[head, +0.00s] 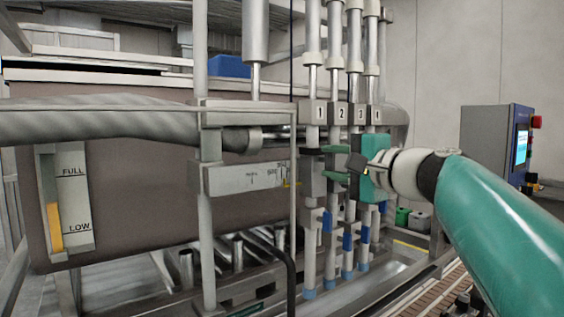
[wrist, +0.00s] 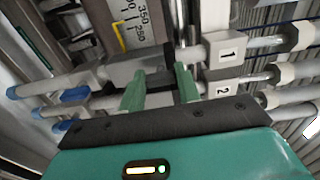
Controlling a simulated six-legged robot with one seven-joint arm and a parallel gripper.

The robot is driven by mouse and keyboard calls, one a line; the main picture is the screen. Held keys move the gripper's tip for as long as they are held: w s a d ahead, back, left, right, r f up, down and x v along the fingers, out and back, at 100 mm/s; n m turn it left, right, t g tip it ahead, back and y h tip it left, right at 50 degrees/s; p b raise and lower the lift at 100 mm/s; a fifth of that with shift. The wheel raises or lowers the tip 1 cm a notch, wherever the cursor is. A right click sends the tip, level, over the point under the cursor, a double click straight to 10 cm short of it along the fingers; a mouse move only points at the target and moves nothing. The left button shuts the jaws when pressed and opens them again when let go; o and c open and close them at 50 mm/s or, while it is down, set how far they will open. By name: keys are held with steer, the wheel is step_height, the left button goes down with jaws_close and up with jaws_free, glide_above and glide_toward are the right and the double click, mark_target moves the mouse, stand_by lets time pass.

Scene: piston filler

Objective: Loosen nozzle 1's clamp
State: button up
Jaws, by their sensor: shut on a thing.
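Nozzle 1 (head: 310,229) is the leftmost upright tube of the row, under the tag marked 1 (head: 319,112); the tag also shows in the wrist view (wrist: 228,50). My gripper (head: 318,161) reaches in from the right with its green fingers, one above the other, at nozzle 1 below the tag. In the wrist view my gripper (wrist: 162,74) has its fingertips on either side of a short stretch of nozzle 1, between the grey block (wrist: 124,72) and the tag. It is shut on the clamp there, which the fingers mostly hide.
The neighbouring nozzles with tags 2 (head: 340,112), 3 and 4 stand close on the right, beside my gripper. A frame post (head: 205,240) and a scale plate (head: 245,177) stand left. A control box (head: 490,145) with a screen is far right.

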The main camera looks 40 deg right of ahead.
steer(key=shift+w, duration=0.1)
steer(key=o, duration=1)
steer(key=shift+w+f, duration=0.1)
steer(key=shift+s, duration=0.2)
steer(key=s, duration=1.4)
steer(key=shift+d, duration=0.2)
